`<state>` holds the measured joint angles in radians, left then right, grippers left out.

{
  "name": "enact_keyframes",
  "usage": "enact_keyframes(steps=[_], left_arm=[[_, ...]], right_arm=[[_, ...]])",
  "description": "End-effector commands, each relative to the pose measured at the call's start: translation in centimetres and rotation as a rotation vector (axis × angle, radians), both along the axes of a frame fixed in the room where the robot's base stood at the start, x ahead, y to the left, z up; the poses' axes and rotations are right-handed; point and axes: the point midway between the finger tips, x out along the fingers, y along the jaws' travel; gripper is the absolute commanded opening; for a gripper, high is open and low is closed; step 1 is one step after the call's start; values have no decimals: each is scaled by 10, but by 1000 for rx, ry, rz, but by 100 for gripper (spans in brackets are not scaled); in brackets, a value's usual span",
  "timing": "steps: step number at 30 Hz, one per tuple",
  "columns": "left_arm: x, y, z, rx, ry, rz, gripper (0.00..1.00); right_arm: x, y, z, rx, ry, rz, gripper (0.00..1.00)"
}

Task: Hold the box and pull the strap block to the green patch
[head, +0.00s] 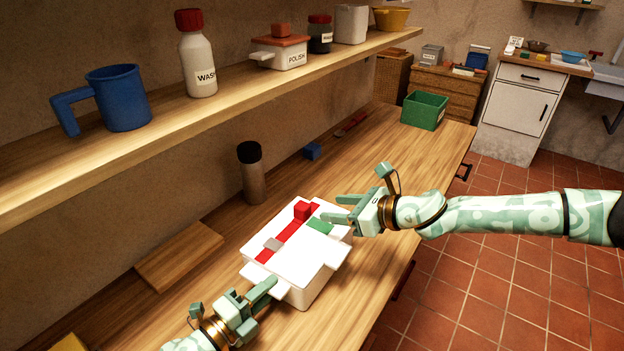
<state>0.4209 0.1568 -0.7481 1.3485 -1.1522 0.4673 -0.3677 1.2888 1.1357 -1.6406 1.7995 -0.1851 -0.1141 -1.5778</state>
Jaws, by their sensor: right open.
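The white box (306,279) stands on the wooden counter, with tabs sticking out at its sides. A red strap (290,237) runs across its top, with a grey piece (272,244) on it and the red strap block (302,210) at its far end. The green patch (320,227) lies on the top, right of the block. My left gripper (266,292) is at the box's near left side, by a tab; whether its fingers are closed on it is unclear. My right gripper (341,209) is open and empty, its fingers pointing left toward the block, apart from it.
A dark-capped jar (251,175) and a small blue block (312,151) stand behind the box. A wooden board (180,257) lies to the left. A green crate (424,111) is at the far end. A shelf (225,108) with several containers overhangs the counter's back.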

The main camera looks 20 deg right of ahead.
Motion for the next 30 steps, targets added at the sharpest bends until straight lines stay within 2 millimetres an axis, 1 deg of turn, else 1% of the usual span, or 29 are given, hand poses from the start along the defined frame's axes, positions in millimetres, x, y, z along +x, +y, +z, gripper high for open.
enact_keyframes(steps=[1,2,9,11,14,18,22,26,30], left_arm=[[-1,1,-3,3,3,0,34],[0,1,-2,2,2,0,37],[0,0,1,-3,-1,-1,37],[-1,2,1,-3,-1,0,37],[-7,13,0,-2,0,0,37],[-20,37,-1,0,0,0,37],[-29,55,-1,0,2,0,37],[-35,65,-1,-1,2,-1,37],[-36,66,0,-2,1,-1,37]], right_arm=[[0,0,-1,-1,1,0,51],[0,0,-1,-1,1,0,51],[0,0,0,0,0,0,51],[0,0,0,0,0,0,51],[0,0,0,0,0,0,51],[0,0,0,0,0,0,51],[0,0,0,0,0,0,51],[0,0,0,0,0,0,51],[0,0,0,0,0,0,51]])
